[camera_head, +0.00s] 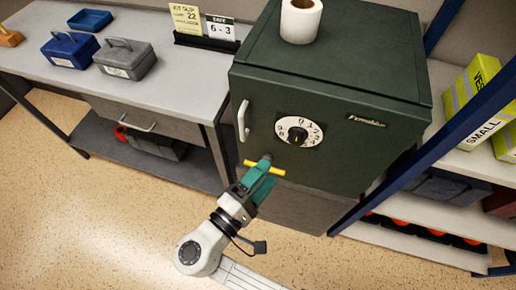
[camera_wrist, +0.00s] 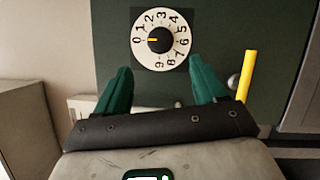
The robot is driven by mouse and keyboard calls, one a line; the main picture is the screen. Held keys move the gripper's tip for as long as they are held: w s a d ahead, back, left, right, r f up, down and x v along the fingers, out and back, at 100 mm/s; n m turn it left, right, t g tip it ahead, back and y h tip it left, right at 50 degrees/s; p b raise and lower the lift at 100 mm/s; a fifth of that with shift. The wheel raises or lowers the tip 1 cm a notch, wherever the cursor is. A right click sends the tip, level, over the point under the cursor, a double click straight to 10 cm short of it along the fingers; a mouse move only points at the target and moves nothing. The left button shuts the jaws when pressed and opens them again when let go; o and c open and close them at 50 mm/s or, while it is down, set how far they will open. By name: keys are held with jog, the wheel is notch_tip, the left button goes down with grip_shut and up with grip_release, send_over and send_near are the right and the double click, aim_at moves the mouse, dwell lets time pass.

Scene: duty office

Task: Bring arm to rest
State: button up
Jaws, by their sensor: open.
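My gripper (camera_head: 264,167) is in front of the dark green safe (camera_head: 375,95), low on its door and close to the yellow bar handle (camera_head: 279,172). In the wrist view the two green fingers of my gripper (camera_wrist: 160,70) are apart with nothing between them. The yellow handle (camera_wrist: 246,76) is outside the fingers, beside the right one; I cannot tell whether they touch. The safe door looks shut.
A grey desk (camera_head: 190,75) at left holds a blue box (camera_head: 70,50), a grey box (camera_head: 125,58) and sign cards (camera_head: 203,22). A paper roll (camera_head: 300,20) stands on the safe. Shelving with a blue post (camera_head: 405,110) is at right. The floor at front left is clear.

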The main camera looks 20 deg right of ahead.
jog(key=s+d+f+m+g+y, duration=0.3)
jog(key=s+d+f+g+y, duration=0.25)
jog(key=d, duration=0.35)
jog(key=s+d+f+m+g+y, duration=0.35)
jog(key=s+d+f, duration=0.3)
jog(key=d, duration=0.25)
jog(key=shift+s+a+r+m+y, duration=0.15)
jog(key=shift+s+m+y, duration=0.5)
jog(key=shift+s+y, duration=0.95)
jog(key=shift+s+r+m+y, duration=0.2)
jog(key=shift+s+m+y, duration=0.4)
jog(key=shift+s+y, duration=0.95)
jog(key=shift+w+y, duration=0.35)
jog(key=shift+w, duration=0.05)
